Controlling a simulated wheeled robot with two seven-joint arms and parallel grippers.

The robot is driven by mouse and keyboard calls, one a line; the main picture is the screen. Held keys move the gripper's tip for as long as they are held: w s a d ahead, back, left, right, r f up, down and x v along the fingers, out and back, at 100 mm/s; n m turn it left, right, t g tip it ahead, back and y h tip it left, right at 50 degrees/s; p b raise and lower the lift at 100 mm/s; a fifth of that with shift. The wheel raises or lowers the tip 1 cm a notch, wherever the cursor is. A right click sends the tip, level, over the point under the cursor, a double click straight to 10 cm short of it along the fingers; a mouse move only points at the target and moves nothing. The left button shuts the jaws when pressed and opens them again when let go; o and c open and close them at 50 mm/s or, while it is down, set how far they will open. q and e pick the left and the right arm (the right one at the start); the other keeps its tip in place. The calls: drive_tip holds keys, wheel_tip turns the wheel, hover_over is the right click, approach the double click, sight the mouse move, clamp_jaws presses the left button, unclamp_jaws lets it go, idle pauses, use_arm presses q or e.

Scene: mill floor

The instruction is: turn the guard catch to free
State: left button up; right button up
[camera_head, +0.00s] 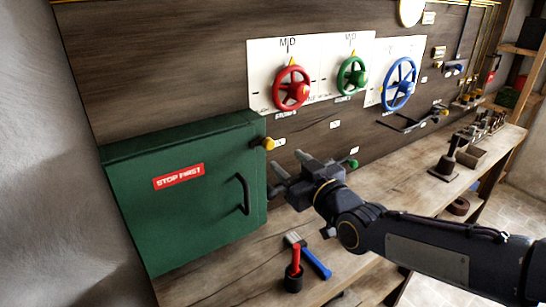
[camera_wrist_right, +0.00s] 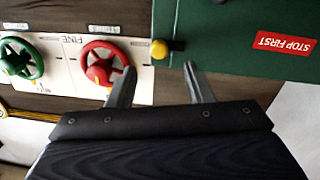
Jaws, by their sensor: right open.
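The guard catch is a yellow knob (camera_head: 268,143) at the upper right edge of the green guard box (camera_head: 135,225). The box is shut, with a red "STOP FIRST" label and a dark handle (camera_head: 244,195). My right gripper (camera_head: 279,180) is open and empty, in front of the box's right edge and below the knob in the head view. In the right wrist view the knob (camera_wrist_right: 160,49) appears beyond and between the fingertips (camera_wrist_right: 159,70), apart from them. I cannot tell the exact gap. My left gripper is not in view.
Red (camera_head: 291,88), green (camera_head: 351,77) and blue (camera_head: 399,84) handwheels are on the wall panel. A small green knob (camera_head: 353,163) is behind my right wrist.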

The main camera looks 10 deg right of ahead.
sight(271, 146)
drive_tip(key=shift+p+x, duration=1)
drive_tip(key=shift+x, duration=2.55)
drive_tip(key=shift+r, duration=0.15)
drive_tip(key=c, duration=1)
